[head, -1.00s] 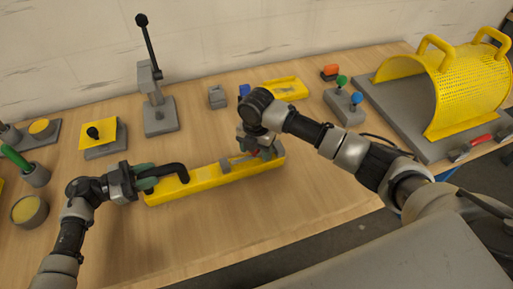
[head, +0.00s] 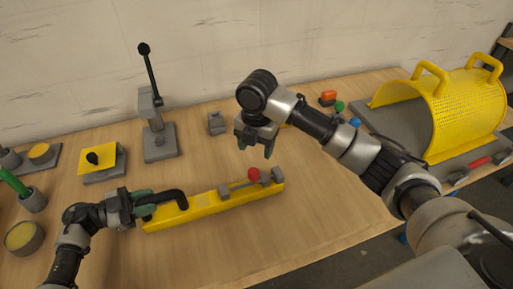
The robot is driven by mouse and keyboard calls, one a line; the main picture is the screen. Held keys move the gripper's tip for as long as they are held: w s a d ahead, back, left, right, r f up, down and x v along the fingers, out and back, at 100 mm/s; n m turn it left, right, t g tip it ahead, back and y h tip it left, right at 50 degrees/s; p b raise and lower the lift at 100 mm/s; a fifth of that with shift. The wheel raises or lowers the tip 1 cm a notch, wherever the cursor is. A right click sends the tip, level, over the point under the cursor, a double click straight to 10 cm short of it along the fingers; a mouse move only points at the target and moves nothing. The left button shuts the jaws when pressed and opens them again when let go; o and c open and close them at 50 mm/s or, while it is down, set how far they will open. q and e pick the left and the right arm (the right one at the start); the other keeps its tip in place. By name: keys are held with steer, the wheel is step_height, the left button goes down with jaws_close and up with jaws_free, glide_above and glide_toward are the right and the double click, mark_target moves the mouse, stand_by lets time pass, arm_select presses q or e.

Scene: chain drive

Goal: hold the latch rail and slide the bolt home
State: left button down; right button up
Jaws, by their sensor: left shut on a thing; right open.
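The yellow latch rail (head: 205,209) lies on the wooden table, slanting up to the right. My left gripper (head: 148,205) is shut on the black handle (head: 172,194) at the rail's left end. The grey bolt (head: 238,185) with its red knob (head: 253,174) lies on the right part of the rail. Grey blocks stand on the rail, one at its right end (head: 277,175). The bolt seems to reach toward that end block; I cannot tell whether it enters it. My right gripper (head: 255,151) is open and empty, above and behind the red knob, pointing down.
A lever on a grey base (head: 160,143) stands at the back left. A small grey block (head: 216,123) is behind the rail. A yellow perforated guard (head: 466,107) stands at the right. The table in front of the rail is clear.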

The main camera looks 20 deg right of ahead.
arm_select(q)
steer(key=shift+f, duration=0.2)
steer(key=c, duration=1.2)
jaws_free()
steer(key=shift+c, duration=0.2)
steer(key=o, duration=0.5)
steer(key=shift+w+a, duration=0.1)
arm_select(e)
steer(key=shift+w+a+f, duration=0.1)
steer(key=shift+w, duration=0.05)
arm_select(q)
steer(key=shift+a+r, duration=0.1)
